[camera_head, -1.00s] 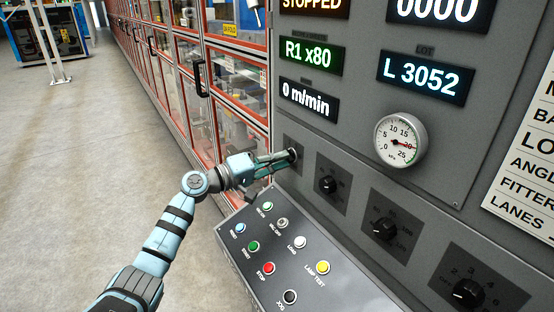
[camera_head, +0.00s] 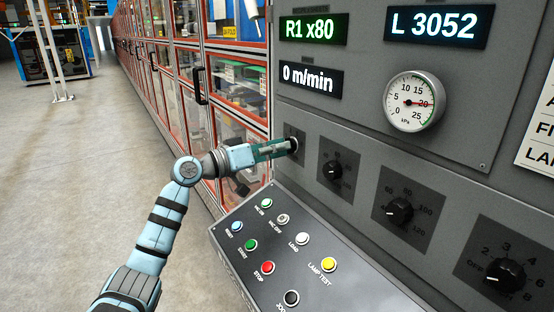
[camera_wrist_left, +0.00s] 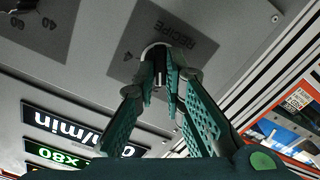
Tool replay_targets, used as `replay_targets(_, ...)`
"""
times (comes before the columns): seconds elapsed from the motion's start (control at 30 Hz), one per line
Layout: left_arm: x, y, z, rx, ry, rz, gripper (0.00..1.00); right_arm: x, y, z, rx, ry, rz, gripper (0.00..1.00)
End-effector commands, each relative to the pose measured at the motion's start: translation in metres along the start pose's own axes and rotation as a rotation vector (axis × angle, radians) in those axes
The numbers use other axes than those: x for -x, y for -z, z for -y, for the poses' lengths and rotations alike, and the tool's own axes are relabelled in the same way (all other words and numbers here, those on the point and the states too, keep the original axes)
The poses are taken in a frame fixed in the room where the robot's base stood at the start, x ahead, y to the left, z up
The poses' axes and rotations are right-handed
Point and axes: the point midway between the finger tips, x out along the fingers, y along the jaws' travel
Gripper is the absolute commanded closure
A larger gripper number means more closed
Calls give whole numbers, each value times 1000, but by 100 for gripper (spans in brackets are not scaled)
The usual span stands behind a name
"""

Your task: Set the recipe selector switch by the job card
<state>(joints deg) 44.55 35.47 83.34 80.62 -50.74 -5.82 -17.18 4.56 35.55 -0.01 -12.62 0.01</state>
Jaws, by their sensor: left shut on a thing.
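The recipe selector switch (camera_head: 292,144) is the leftmost black knob on the grey panel. In the left wrist view its plate reads RECIPE, upside down, and the knob (camera_wrist_left: 158,62) sits between my fingers. My left gripper (camera_head: 284,147) is shut on this knob, with its teal fingers at either side; it also shows in the left wrist view (camera_wrist_left: 160,85). The fingers hide most of the knob, so I cannot tell its setting. A display (camera_head: 313,29) reads R1 x80. A white card (camera_head: 540,140) is cut off at the right edge. My right gripper is out of view.
More black knobs stand to the right, the nearest (camera_head: 331,170) close by. A sloped button box (camera_head: 225,235) juts out below. A pressure gauge (camera_head: 415,101) is above. Red-framed glass cabinets (camera_head: 240,110) run along the left; the floor there is open.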

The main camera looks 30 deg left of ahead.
Motion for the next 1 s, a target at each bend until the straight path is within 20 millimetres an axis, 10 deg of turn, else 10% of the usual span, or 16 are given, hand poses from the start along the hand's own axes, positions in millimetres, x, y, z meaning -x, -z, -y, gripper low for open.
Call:
replay_targets(0.77, 0, 4, -2, -130, -1, -9, 100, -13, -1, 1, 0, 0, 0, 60)
replay_targets(0.9, 0, 4, -2, -129, -1, -7, 70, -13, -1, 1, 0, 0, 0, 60)
replay_targets(1.0, 0, 3, -1, -128, 0, -5, 70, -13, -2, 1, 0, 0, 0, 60)
